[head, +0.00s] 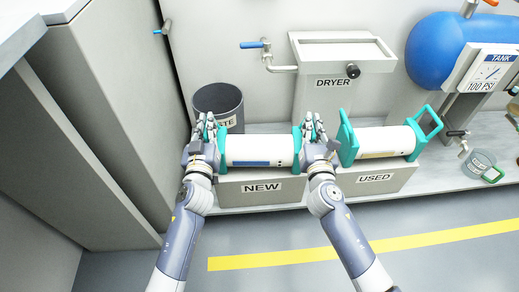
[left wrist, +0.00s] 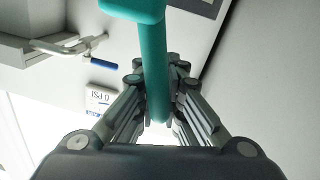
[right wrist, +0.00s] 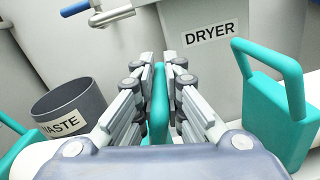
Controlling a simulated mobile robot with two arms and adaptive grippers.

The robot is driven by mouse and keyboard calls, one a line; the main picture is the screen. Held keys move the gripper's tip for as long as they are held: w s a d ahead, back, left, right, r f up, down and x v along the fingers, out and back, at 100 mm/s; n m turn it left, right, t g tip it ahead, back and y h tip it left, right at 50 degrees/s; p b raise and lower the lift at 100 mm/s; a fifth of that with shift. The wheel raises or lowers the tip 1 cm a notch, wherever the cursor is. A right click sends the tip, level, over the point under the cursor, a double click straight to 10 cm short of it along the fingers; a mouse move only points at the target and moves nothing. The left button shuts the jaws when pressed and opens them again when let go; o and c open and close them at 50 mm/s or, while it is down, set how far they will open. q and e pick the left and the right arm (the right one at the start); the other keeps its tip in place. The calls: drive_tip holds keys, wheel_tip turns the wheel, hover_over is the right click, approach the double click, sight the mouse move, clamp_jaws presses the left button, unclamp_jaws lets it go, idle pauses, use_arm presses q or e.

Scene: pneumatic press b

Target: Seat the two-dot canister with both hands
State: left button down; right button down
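A white canister (head: 260,150) with a dark blue label and teal end handles lies level at the cradle marked NEW (head: 285,190). My left gripper (head: 207,130) is at its left handle; in the left wrist view that teal handle bar (left wrist: 153,70) runs between the fingers, which close on it. My right gripper (head: 312,132) is at its right handle; in the right wrist view the fingers are shut on that handle (right wrist: 160,105). A second white canister (head: 385,142) with teal handles and a tan label lies at the cradle marked USED (head: 385,182).
A grey dryer (head: 335,95) with a sloped top and a dark knob stands behind the cradles. A waste bin (head: 218,98) stands behind my left gripper. A grey cabinet (head: 110,110) borders the left. A blue tank (head: 450,50) and gauge are at right.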

use_arm(q)
drive_tip(key=shift+f, duration=0.15)
drive_tip(key=shift+r, duration=0.25)
use_arm(e)
drive_tip(key=shift+r, duration=0.3)
use_arm(q)
drive_tip(key=shift+r, duration=0.1)
